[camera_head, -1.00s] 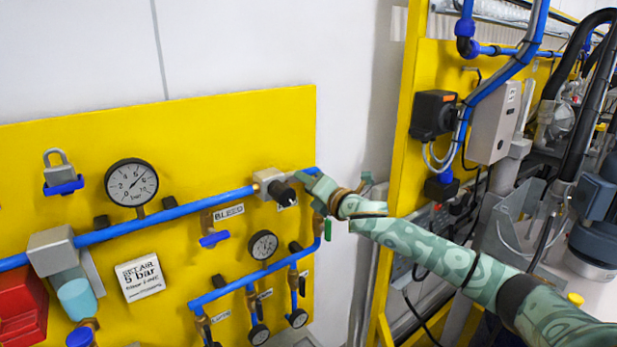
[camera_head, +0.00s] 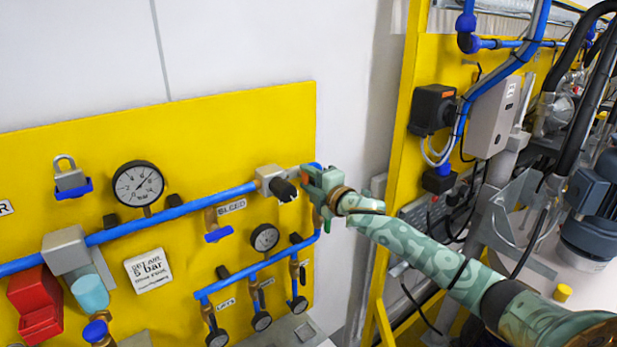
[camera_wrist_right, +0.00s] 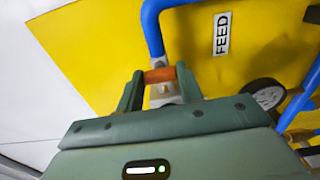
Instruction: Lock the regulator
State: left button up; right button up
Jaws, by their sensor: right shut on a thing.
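My right gripper (camera_head: 316,186) is at the right end of the upper blue pipe, just right of a grey block with a black knob (camera_head: 285,190), which may be the regulator. In the right wrist view its two green fingers (camera_wrist_right: 160,84) are shut on an orange-brown fitting (camera_wrist_right: 160,75) below a bent blue pipe. A grey padlock (camera_head: 69,180) hangs on a blue holder at the panel's upper left, apart from the gripper. A second grey block (camera_head: 64,248) with a light-blue bowl (camera_head: 90,292) is on the pipe at left. My left gripper is not in view.
The yellow panel (camera_head: 230,118) carries a large gauge (camera_head: 138,184), a blue-handled bleed valve (camera_head: 218,234) and several smaller gauges. A FEED label (camera_wrist_right: 222,33) is beside the pipe in the wrist view. A red box (camera_head: 35,303) is at lower left. A yellow frame stands right.

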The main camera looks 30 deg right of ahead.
dwell(0.5)
jog(key=o, duration=1)
jog(key=shift+d, duration=0.1)
jog(key=shift+s, duration=0.1)
jog(key=shift+s+f, duration=0.15)
jog(key=shift+s, duration=0.25)
jog(key=s+b, duration=0.1)
jog(key=s, duration=0.4)
jog(key=s+d+b, duration=0.1)
jog(key=s+b, duration=0.1)
jog(key=s, duration=0.3)
jog(key=s+b, duration=0.1)
jog(key=s, duration=0.4)
jog(key=shift+s+d, duration=0.15)
jog(key=shift+s, duration=0.05)
